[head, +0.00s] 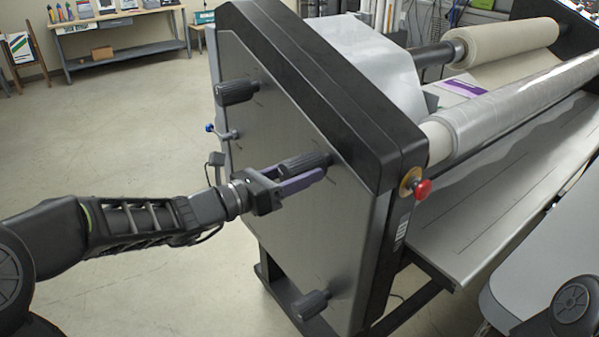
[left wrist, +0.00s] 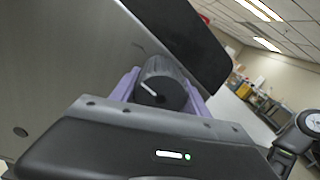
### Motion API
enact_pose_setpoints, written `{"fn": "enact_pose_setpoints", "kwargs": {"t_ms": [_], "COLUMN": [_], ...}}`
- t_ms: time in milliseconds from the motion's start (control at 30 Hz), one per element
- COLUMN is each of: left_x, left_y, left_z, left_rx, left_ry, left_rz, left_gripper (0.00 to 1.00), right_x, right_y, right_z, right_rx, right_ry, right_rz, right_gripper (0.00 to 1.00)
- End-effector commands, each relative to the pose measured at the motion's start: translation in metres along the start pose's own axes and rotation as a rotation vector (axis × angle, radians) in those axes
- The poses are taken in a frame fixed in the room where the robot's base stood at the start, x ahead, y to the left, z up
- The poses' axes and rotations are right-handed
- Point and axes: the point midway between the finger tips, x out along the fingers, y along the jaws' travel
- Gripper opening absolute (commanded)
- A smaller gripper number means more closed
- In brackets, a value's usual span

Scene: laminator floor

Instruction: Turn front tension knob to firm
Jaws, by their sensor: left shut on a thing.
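The laminator's grey side panel (head: 265,215) carries several ribbed black knobs. One knob (head: 303,161), nearest the red button end, sits between the purple fingers of my left gripper (head: 306,174), which is shut on it. The left wrist view shows this knob (left wrist: 163,82) end-on, with a white pointer line slanting across its upper left and a purple finger on either side. Another black knob (head: 237,92) is at the panel's upper left, and a lower knob (head: 311,304) is near the bottom. I see no readable scale around the held knob. My right gripper is out of view.
A red button (head: 422,189) sits on the machine's front corner. A small blue-tipped handle (head: 211,128) sticks out from the panel's left edge. Film rollers (head: 520,100) lie to the right. The floor (head: 120,120) left of the panel is open, with a workbench (head: 120,35) far behind.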

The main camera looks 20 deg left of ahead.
Motion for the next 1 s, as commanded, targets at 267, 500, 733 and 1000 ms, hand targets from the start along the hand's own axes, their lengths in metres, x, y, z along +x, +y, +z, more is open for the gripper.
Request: {"fn": "enact_pose_setpoints", "kwargs": {"t_ms": [267,500,733,1000], "left_x": [0.0,0.0,0.0,0.0], "left_y": [0.001,0.002,0.002,0.003], "left_z": [-0.004,-0.006,-0.008,-0.007], "left_rx": [0.083,0.241,0.446,0.704], "left_ry": [0.0,-0.002,-0.003,-0.003], "left_rz": [0.001,0.0,0.0,0.0], "left_gripper": [0.13,0.13,0.13,0.13], "right_x": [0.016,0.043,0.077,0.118], "right_y": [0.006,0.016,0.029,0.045], "right_z": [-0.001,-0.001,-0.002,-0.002], "right_rx": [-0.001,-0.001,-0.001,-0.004], "right_ry": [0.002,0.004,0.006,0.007], "right_rz": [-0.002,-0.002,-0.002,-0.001], "right_gripper": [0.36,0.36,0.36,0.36]}}
